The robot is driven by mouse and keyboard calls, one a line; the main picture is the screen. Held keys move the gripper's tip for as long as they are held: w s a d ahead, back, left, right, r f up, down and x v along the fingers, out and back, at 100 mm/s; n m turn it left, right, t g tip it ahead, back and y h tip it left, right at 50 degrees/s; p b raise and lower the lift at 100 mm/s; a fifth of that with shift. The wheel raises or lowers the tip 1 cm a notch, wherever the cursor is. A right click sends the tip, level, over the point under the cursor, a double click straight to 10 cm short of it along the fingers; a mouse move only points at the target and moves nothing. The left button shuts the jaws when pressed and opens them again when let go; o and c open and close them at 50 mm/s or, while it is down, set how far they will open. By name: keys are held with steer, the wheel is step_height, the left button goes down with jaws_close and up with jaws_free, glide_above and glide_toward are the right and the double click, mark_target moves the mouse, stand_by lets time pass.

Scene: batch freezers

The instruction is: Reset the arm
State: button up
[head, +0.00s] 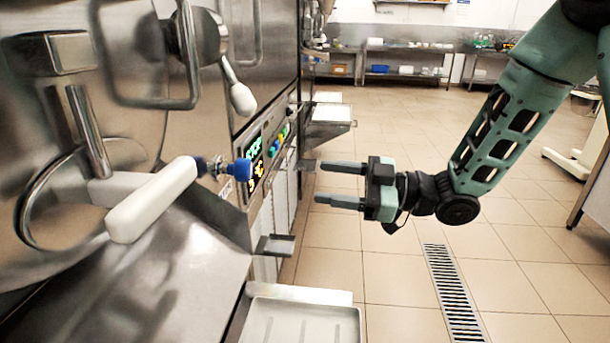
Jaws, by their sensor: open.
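My gripper (338,184) is open and empty. Its two parallel fingers point left, toward the front of the batch freezers. It hangs in free air over the tiled floor, and I see it touching nothing. My green arm comes down from the top right to the gripper. The nearest freezer (130,120) fills the left side, with a white handle (150,200) and a blue knob (241,169). The fingertips are to the right of the control panel with lit green and yellow displays (255,160).
A pale tray (300,322) sits low at the bottom centre. Small metal shelves (328,115) jut from the machines. A floor drain (452,290) runs along the tiles. Steel tables (400,72) line the back wall. The tiled floor right of the machines is largely clear.

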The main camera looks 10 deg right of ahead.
steer(key=shift+s+d, duration=0.25)
steer(key=shift+d, duration=0.3)
steer(key=s+a+f+m+h, duration=0.2)
steer(key=a+f+m+h, duration=0.3)
steer(key=h, duration=0.7)
steer(key=s+d+f+m+g+h, duration=0.2)
steer(key=s+m+g+h, duration=0.4)
steer(key=s, duration=1.6)
step_height(320, 180, up, 23)
steer(key=n+g+y+p, duration=0.1)
steer(key=p, duration=2.1)
steer(key=shift+f+p, duration=0.2)
steer(key=shift+p, duration=0.15)
stand_by(0.5)
